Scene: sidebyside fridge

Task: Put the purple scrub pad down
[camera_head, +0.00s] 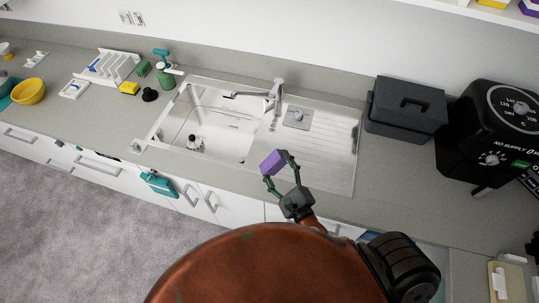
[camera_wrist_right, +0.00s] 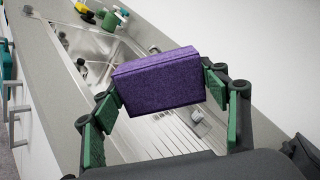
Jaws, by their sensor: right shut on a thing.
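The purple scrub pad (camera_head: 273,162) is a small block held in my right gripper (camera_head: 281,168). It also shows large and close in the right wrist view (camera_wrist_right: 158,82), between the green-padded fingers of the gripper (camera_wrist_right: 165,88). The gripper is shut on it. In the head view the pad appears over the front part of the sink unit, near the border of basin and drainboard; its height above the surface is hard to tell. My left gripper is not in view.
The steel sink (camera_head: 208,129) has a small dark item (camera_head: 195,143) in its basin. The ridged drainboard (camera_head: 325,152) is mostly bare. A faucet (camera_head: 270,95) stands behind. A dark box (camera_head: 405,107) and a black appliance (camera_head: 490,130) stand right. Free countertop (camera_head: 405,190) lies in front of the box.

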